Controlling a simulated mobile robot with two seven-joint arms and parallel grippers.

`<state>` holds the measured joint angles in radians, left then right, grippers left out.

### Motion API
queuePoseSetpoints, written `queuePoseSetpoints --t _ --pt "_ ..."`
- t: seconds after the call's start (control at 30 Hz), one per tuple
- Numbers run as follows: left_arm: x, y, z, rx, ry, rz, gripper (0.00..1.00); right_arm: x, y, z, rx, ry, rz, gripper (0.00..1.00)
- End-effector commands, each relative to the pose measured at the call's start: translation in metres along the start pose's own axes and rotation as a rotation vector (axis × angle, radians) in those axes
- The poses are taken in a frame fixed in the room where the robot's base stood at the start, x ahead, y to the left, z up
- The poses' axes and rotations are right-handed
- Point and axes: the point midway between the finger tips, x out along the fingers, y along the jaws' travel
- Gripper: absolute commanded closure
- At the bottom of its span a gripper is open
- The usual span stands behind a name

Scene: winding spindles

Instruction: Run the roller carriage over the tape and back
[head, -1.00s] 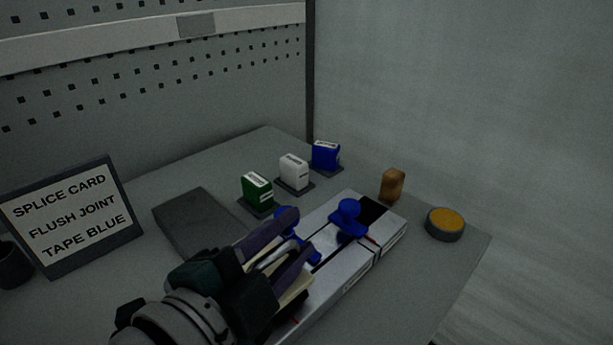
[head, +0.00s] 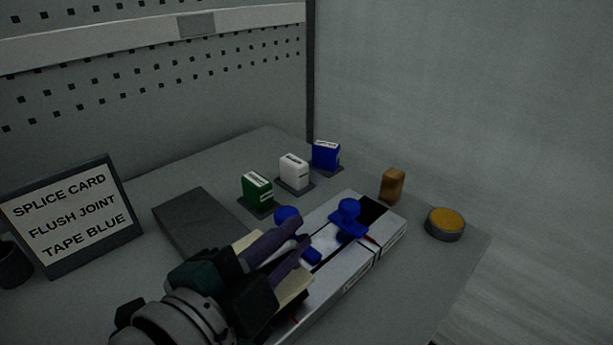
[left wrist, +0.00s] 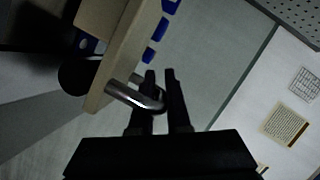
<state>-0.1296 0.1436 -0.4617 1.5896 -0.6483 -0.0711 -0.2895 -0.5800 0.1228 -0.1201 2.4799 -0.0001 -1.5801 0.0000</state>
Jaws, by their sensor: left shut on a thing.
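My left gripper (head: 303,238) is above the near half of the pale splicing block (head: 375,255). In the left wrist view its fingers (left wrist: 160,80) are at a curved metal handle (left wrist: 135,97) beside a beige body (left wrist: 118,50), apparently the roller carriage. The gripper is shut on this handle, but the fingers hide most of the contact in the head view. A blue knob (head: 349,215) stands on the block's far part. Another blue knob (head: 287,214) shows behind the fingers. The tape on the block is hidden or too small to tell. My right gripper is not in view.
Green (head: 257,188), white (head: 293,171) and blue (head: 326,155) dispensers stand behind the block. A dark grey slab (head: 200,218) lies left of it. An orange-topped round tin (head: 445,223) and a brown piece (head: 392,184) are right. A sign (head: 75,215) stands left.

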Motion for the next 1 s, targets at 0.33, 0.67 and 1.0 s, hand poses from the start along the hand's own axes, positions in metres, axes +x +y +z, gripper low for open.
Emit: queuePoseSetpoints --t 0.33,0.67,1.0 --pt "0.000 0.000 0.000 0.000 0.000 0.000 1.00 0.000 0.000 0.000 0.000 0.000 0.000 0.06" --pt "0.001 -0.002 0.003 0.001 -0.001 0.000 1.00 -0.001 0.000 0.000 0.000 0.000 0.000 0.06" --pt "0.018 -0.037 0.052 0.008 -0.004 -0.002 1.00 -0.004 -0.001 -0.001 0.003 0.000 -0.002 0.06"
